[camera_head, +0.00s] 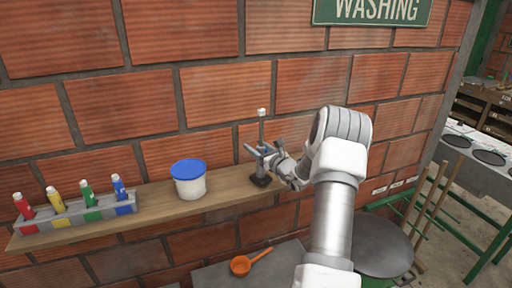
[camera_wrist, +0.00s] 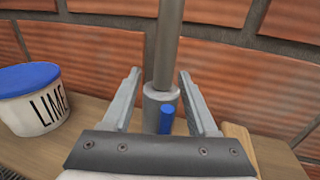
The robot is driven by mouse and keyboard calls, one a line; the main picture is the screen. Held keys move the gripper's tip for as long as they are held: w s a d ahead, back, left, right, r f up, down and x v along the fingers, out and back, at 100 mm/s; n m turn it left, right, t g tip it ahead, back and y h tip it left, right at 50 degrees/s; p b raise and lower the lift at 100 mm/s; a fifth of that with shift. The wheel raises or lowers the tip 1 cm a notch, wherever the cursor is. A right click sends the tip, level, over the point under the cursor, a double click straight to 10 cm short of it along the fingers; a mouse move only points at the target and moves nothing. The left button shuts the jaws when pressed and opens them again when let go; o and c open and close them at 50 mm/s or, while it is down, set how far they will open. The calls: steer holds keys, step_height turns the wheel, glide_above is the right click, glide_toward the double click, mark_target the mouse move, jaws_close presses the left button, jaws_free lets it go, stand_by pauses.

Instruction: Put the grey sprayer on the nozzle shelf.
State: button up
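The grey sprayer is a slim upright grey tube (camera_head: 262,130) with a pale tip and a dark foot, at the right part of a wooden wall shelf (camera_head: 228,193). In the wrist view its tube (camera_wrist: 168,45) and wider collar (camera_wrist: 160,98) stand between my fingers, with a small blue part (camera_wrist: 167,119) in front. My gripper (camera_head: 264,150) reaches it from the right, fingers on either side of it. In the wrist view my gripper (camera_wrist: 160,82) is open, with narrow gaps beside the collar. I cannot tell which shelf is the nozzle shelf.
A white LIME tub (camera_head: 190,185) with a blue lid stands left of the sprayer. A grey rack (camera_head: 75,216) with red, yellow, green and blue bottles is at the far left. The brick wall is close behind. An orange scoop (camera_head: 242,265) lies below on a grey surface.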

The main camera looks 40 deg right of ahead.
steer(key=shift+o, duration=0.4)
steer(key=s+b, duration=0.1)
steer(key=s, duration=1.1)
steer(key=shift+r+b, duration=0.2)
steer(key=shift+b, duration=0.2)
steer(key=shift+a, duration=0.15)
